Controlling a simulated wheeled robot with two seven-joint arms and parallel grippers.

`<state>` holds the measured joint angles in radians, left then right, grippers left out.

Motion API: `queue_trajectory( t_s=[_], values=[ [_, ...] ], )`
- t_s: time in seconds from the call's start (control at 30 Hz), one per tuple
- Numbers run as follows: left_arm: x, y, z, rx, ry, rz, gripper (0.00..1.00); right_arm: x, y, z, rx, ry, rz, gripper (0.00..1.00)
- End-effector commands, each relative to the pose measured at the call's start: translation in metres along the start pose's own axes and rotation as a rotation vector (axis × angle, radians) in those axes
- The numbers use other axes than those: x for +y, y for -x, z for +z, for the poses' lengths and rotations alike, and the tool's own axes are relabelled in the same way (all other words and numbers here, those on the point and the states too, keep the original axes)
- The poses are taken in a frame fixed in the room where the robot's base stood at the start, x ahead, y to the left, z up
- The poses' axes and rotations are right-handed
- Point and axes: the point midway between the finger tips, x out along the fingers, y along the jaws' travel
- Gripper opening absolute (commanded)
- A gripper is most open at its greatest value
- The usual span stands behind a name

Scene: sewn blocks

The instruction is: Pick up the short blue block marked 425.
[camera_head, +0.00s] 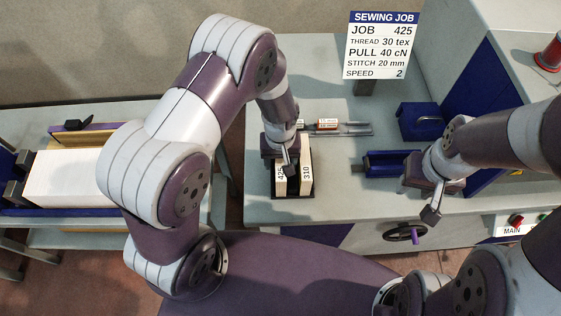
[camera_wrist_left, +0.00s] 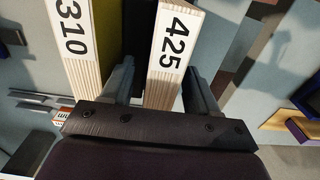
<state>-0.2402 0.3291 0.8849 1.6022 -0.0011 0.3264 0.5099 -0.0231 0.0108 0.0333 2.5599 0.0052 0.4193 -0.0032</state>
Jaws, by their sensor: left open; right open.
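The block marked 425 (camera_head: 281,184) stands upright in a dark holder (camera_head: 297,197) on the table, beside the block marked 310 (camera_head: 307,178). Both show pale layered-wood ends with white labels; no blue face of the 425 block is visible. In the left wrist view the 425 block (camera_wrist_left: 170,50) stands between the two fingers of my open left gripper (camera_wrist_left: 162,90), and the 310 block (camera_wrist_left: 75,40) is outside them on the left. Whether a finger touches the 425 block is unclear. My right gripper (camera_head: 431,213) is open and empty, off to the right.
A job sign (camera_head: 382,45) reading 425 stands at the back. A grey rail (camera_head: 350,129) with a small red-and-white item (camera_head: 327,124) lies behind the holder. Blue fixtures (camera_head: 420,120) stand to the right. A side bench (camera_head: 60,225) at left carries a large white stack (camera_head: 70,180).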

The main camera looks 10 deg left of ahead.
Motion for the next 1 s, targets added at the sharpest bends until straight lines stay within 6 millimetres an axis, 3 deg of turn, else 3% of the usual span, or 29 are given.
queue_trajectory(
  t_s=[0.17,0.3,0.37,0.67,1.0],
  values=[
    [0.0,0.0,0.0,0.001,0.0,0.001,0.6,0.0,-0.001,0.0,0.0,0.0,0.0,0.43],
    [0.0,0.0,0.0,0.001,0.0,0.0,0.14,0.0,-0.001,0.0,0.0,0.0,0.0,0.43],
    [0.0,0.0,0.0,0.001,-0.001,0.001,0.0,0.0,-0.001,0.0,0.0,0.0,0.0,0.43],
    [0.001,0.007,-0.002,0.004,-0.001,0.002,0.0,0.0,-0.002,0.0,0.0,0.0,0.0,0.43],
    [0.001,0.084,-0.002,0.006,-0.002,0.003,0.0,0.0,-0.014,0.002,0.0,0.0,0.0,0.43]
  ],
)
